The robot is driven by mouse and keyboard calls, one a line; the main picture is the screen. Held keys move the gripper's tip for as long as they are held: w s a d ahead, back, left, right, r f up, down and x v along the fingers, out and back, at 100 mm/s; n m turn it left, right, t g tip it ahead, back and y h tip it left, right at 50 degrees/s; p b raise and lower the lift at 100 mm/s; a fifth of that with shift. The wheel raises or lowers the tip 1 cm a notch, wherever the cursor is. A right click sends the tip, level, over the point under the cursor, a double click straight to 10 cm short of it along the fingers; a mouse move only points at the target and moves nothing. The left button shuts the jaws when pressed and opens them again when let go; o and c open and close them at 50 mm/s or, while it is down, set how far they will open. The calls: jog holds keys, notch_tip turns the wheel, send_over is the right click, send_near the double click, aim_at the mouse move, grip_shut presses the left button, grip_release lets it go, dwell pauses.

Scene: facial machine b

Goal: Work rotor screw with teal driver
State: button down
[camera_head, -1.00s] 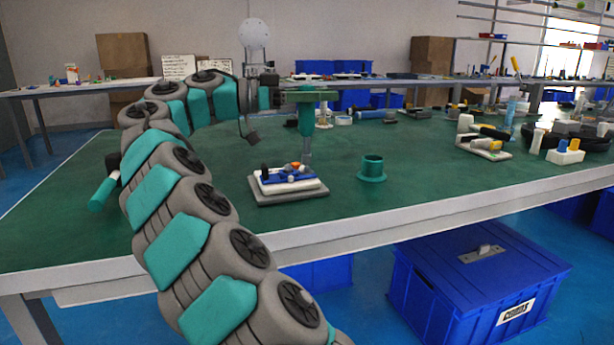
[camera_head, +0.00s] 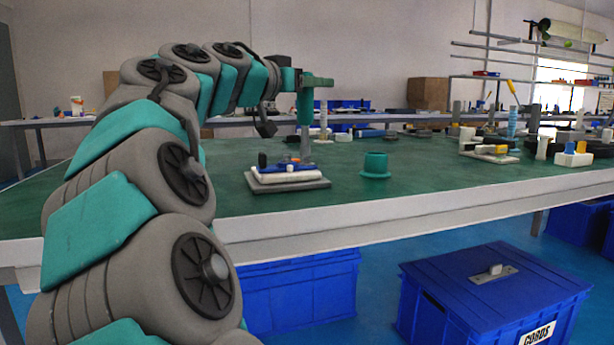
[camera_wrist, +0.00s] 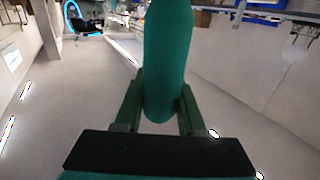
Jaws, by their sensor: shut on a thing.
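My gripper (camera_head: 312,82) is shut on the teal driver (camera_head: 305,107), whose handle also fills the middle of the wrist view (camera_wrist: 167,60) between the two fingers. The driver is upright, and its grey shaft points down at the right part of the rotor assembly. The assembly has a blue part (camera_head: 291,167) with small orange and white pieces, on a white block (camera_head: 287,175) and a grey base plate (camera_head: 289,185). The shaft's tip is near the blue part; I cannot tell if it touches. The rotor screw is too small to make out.
A teal cup-like holder (camera_head: 375,166) stands empty-looking to the right on the green table (camera_head: 420,180). Fixtures and tools (camera_head: 490,153) crowd the table's right end. A blue lidded crate (camera_head: 490,290) stands on the floor in front. The front middle of the table is clear.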

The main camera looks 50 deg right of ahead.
jog(key=n+t, duration=0.2)
jog(key=t, duration=0.1)
jog(key=w+n+t+y+p, duration=0.1)
jog(key=t, duration=0.2)
jog(key=n+t+y, duration=0.1)
jog(key=n+t, duration=0.1)
jog(key=shift+w+n+t, duration=0.2)
jog(key=shift+n+t, duration=0.1)
jog(key=shift+t, duration=0.1)
